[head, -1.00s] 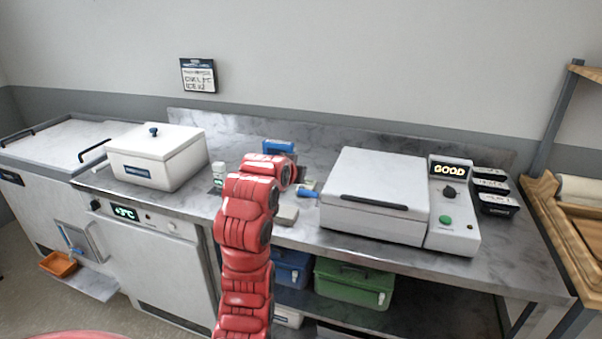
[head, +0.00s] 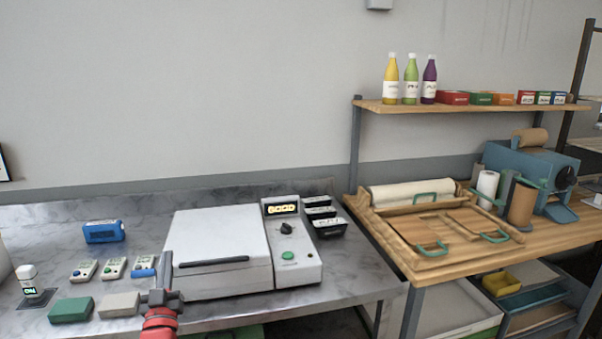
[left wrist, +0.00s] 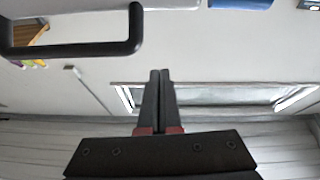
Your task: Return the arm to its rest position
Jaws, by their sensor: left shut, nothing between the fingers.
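My left gripper (head: 166,268) rises from the bottom edge of the head view, with its red wrist below and dark fingers pointing up. It shows in front of the left front corner of the white lidded machine (head: 225,240). In the left wrist view its two black fingers (left wrist: 160,75) are together with nothing between them. A black bar handle (left wrist: 70,50) shows at the upper left there, apart from the fingers. My right gripper is in neither view.
The machine's panel (head: 290,240) reads "GOOD". Left of the gripper lie a grey block (head: 119,305), a green block (head: 71,309) and small devices (head: 115,267). A wooden bench (head: 470,250) with trays stands at right. The counter's front right is clear.

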